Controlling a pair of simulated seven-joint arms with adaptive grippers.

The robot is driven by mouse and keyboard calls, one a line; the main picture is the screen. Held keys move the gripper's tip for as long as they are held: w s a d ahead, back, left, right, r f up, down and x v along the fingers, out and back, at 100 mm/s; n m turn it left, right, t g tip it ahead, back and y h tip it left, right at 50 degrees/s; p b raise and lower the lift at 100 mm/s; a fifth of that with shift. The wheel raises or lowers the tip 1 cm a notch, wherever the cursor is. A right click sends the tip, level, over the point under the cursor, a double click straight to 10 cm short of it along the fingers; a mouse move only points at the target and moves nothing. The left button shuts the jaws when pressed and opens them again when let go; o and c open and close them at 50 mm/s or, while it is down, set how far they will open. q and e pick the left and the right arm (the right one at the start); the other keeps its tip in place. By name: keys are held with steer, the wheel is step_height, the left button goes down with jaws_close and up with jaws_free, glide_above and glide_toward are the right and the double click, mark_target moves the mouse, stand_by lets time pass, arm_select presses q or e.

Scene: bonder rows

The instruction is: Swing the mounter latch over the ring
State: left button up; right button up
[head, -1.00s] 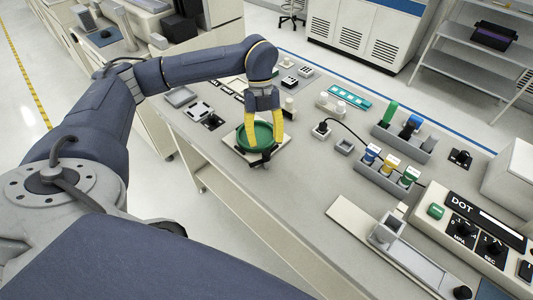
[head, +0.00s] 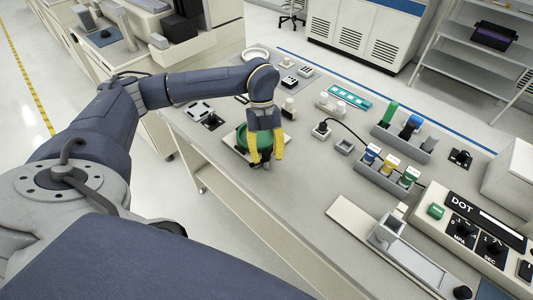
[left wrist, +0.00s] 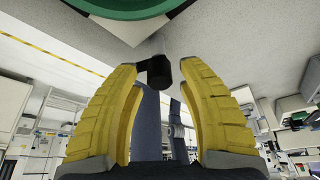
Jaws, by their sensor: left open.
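The green ring (head: 241,137) sits on the pale square plate (head: 231,146) of the mounter near the table's front edge. A black latch end (head: 266,163) is at the plate's near right corner, partly hidden by my fingers. My left gripper (head: 266,154), with yellow fingers, points down over that corner and hides the ring's right side. In the left wrist view, the gripper (left wrist: 160,72) is open, with the black latch end (left wrist: 162,74) between its fingertips; I cannot tell whether they touch. The ring (left wrist: 118,8) and plate (left wrist: 135,28) show at the top. My right gripper is out of view.
Small white parts (head: 333,104) and a teal strip (head: 350,96) lie farther back. The table (head: 290,205) is bare just right of the plate.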

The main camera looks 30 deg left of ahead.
arm_select(q)
jaws_close()
steer(key=shift+m, duration=0.4)
steer(key=m+y, duration=0.1)
steer(key=m, duration=0.2)
steer(key=shift+g, duration=0.4)
steer(key=m+y, duration=0.2)
steer(key=m, duration=0.2)
steer(key=shift+s+m, duration=0.1)
steer(key=shift+m, duration=0.2)
steer(key=m+y, duration=0.1)
steer(key=m, duration=0.3)
steer(key=shift+a+y, duration=0.1)
steer(key=shift+y, duration=0.3)
steer(key=shift+a+m+t+y, duration=0.1)
steer(key=shift+m+t+y, duration=0.2)
steer(key=shift+m, duration=0.9)
steer(key=shift+m+t+y, duration=0.1)
steer(key=shift+m+y, duration=0.3)
steer(key=shift+m, duration=0.8)
